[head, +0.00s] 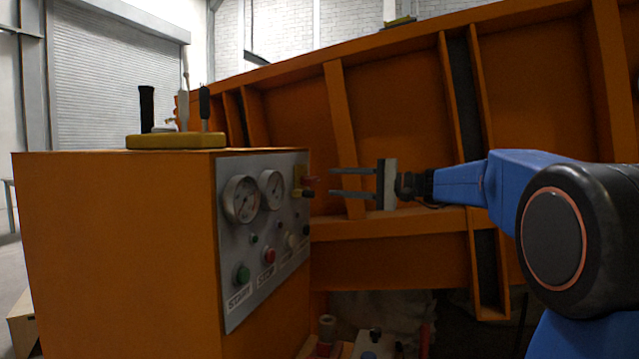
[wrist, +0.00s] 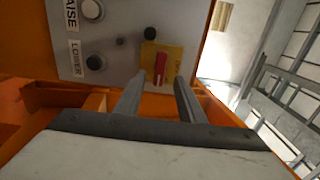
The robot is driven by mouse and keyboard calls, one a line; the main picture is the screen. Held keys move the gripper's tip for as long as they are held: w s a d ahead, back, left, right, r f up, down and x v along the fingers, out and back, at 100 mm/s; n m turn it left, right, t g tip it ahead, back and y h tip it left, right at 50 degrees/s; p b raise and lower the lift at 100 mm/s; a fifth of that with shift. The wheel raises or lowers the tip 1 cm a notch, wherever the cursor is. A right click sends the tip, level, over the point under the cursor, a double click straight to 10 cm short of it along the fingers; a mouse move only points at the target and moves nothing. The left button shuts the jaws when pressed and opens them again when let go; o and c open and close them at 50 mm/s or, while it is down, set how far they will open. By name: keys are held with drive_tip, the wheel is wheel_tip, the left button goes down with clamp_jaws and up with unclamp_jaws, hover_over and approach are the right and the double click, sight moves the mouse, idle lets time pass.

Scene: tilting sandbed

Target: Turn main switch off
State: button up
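The main switch is a red handle on a yellow plate, at the far end of the grey control panel (head: 240,290). In the head view the red handle (head: 309,180) sticks out from the yellow plate (head: 298,178). In the wrist view the red handle (wrist: 160,69) sits on the yellow plate (wrist: 172,62), beyond the fingertips. My gripper (head: 331,182) is open, its two fingers pointing at the panel. In the wrist view the gripper (wrist: 168,83) has its left finger close to the handle; I cannot tell whether they touch.
The orange control box (head: 115,250) carries two gauges (head: 242,198), a green START button (head: 242,274) and a red STOP button (head: 269,256). Levers on a yellow base (head: 176,141) stand on top. The orange sandbed wall (head: 400,100) rises behind my gripper.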

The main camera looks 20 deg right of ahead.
sight(316, 181)
drive_tip(key=shift+x, duration=3.05)
drive_tip(key=shift+c, duration=0.2)
clamp_jaws()
